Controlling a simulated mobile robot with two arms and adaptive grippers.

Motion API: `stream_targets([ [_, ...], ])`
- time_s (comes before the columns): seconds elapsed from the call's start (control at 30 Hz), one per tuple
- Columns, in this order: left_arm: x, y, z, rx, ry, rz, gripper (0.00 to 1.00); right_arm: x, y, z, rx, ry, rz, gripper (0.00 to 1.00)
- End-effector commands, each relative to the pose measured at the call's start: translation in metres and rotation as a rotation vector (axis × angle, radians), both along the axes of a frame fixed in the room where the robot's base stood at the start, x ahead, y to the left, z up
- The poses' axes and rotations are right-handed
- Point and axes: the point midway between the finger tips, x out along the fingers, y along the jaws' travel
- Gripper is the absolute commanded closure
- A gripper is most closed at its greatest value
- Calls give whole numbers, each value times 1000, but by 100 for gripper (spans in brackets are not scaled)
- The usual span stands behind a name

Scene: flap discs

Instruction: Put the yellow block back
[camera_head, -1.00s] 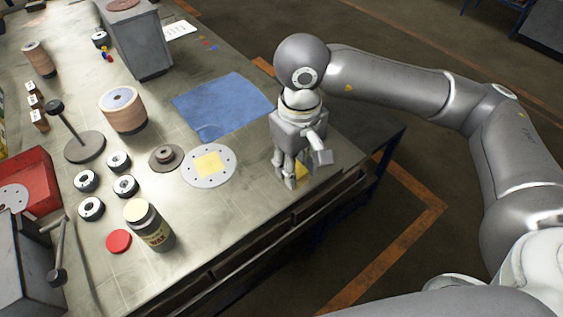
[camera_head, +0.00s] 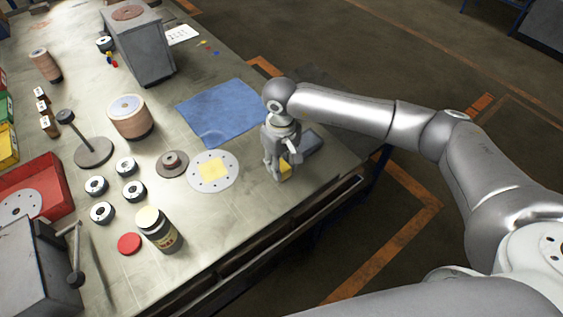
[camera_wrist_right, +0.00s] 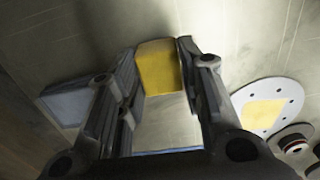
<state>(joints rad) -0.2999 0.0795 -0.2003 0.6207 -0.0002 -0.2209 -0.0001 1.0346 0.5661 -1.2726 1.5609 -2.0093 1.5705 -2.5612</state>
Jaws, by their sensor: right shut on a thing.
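The yellow block (camera_head: 285,170) is between the fingers of my right gripper (camera_head: 277,172), near the front right edge of the workbench. In the right wrist view, the yellow block (camera_wrist_right: 158,68) sits between the two fingertips, and the gripper is shut on it. I cannot tell whether its underside touches the bench. A grey-blue block (camera_head: 308,142) is just right of the gripper, partly hidden behind it; it also shows in the right wrist view (camera_wrist_right: 66,103). My left gripper is not in view.
A pale disc with a yellow square (camera_head: 213,172) lies left of the gripper. A blue cloth (camera_head: 218,112) lies behind. A jar (camera_head: 158,230), a red lid (camera_head: 129,243), several small rollers and a red bin (camera_head: 45,178) stand further left. The bench edge (camera_head: 330,190) is close in front.

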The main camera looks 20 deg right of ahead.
Motion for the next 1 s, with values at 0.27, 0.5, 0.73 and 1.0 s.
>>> stream_targets([
  [0.27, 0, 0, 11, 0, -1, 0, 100, 1, 1, -14, 2, -2, 0, 93],
  [0.5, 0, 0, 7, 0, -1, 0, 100, 1, 0, -16, 1, -3, -1, 93],
  [0.73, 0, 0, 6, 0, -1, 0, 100, 0, 0, -16, 1, -3, -1, 46],
  [1.0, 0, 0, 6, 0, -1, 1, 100, 1, 0, -16, 2, -2, -1, 44],
])
